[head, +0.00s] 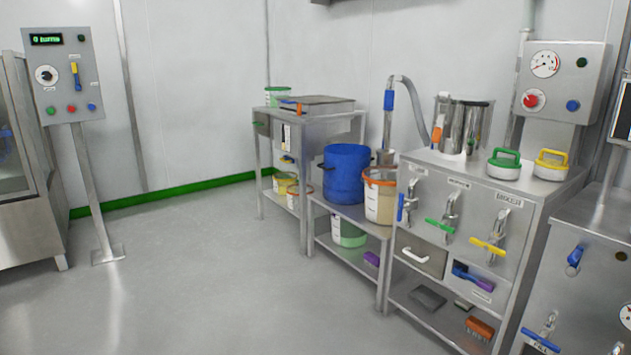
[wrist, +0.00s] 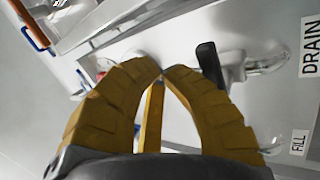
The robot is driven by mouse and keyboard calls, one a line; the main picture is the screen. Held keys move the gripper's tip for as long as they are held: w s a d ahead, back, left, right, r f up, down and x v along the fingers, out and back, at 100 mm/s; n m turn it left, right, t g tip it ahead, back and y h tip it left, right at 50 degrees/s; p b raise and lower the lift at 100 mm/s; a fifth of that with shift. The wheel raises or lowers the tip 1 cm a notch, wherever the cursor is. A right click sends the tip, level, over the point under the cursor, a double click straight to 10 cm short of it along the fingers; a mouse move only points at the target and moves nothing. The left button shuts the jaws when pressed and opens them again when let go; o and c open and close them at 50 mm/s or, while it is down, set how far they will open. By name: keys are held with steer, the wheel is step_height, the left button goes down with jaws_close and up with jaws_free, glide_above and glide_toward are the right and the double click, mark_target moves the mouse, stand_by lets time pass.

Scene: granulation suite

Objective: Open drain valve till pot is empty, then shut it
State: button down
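In the wrist view my gripper (wrist: 162,73) has its two yellow fingers together at the tips. A narrow yellow bar (wrist: 150,115) shows through the gap between the fingers; I cannot tell whether they touch it. A valve with a black handle (wrist: 209,64) is just right of the fingertips, near the DRAIN label (wrist: 310,47). A FILL label (wrist: 299,142) is lower right. The head view does not show my gripper. There, a blue-handled valve (head: 541,338) sits above a FILL label on the right steel cabinet. A steel vessel (head: 468,126) stands on the middle cabinet; its contents are hidden.
The middle cabinet has blue (head: 403,207), green (head: 440,226) and yellow (head: 487,246) valve handles. A blue drum (head: 346,173) and an orange-rimmed bucket (head: 380,200) stand on a bench beside it. A control post (head: 85,180) is at left. The floor between is clear.

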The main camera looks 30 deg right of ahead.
steer(key=a+p, duration=0.5)
steer(key=a, duration=0.1)
steer(key=shift+s, duration=0.25)
steer(key=shift+a, duration=0.1)
